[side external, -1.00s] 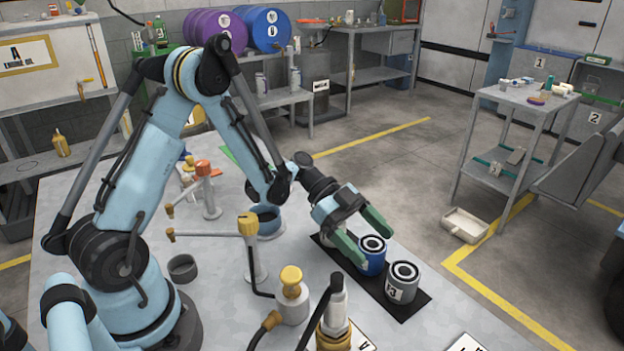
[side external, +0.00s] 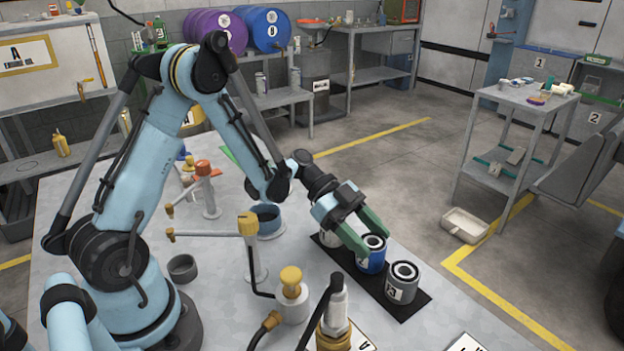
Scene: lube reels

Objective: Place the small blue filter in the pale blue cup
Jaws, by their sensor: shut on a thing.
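The small blue filter (side external: 371,262) stands upright on a black mat (side external: 410,310), between a grey filter and a pale one. My gripper (side external: 370,243) has its green fingers closed around the upper part of the blue filter. The pale blue cup (side external: 268,222) stands on the table to the left of the gripper, behind the yellow-topped post. Its dark opening faces up and part of its front is hidden by the post.
A grey filter (side external: 402,283) stands right of the blue one, and a pale filter (side external: 330,238) is partly hidden on the left. A yellow-headed post (side external: 248,226) with a side arm stands before the cup. A yellow-capped pump bottle (side external: 291,296) and small dark grey cup (side external: 183,268) are nearer.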

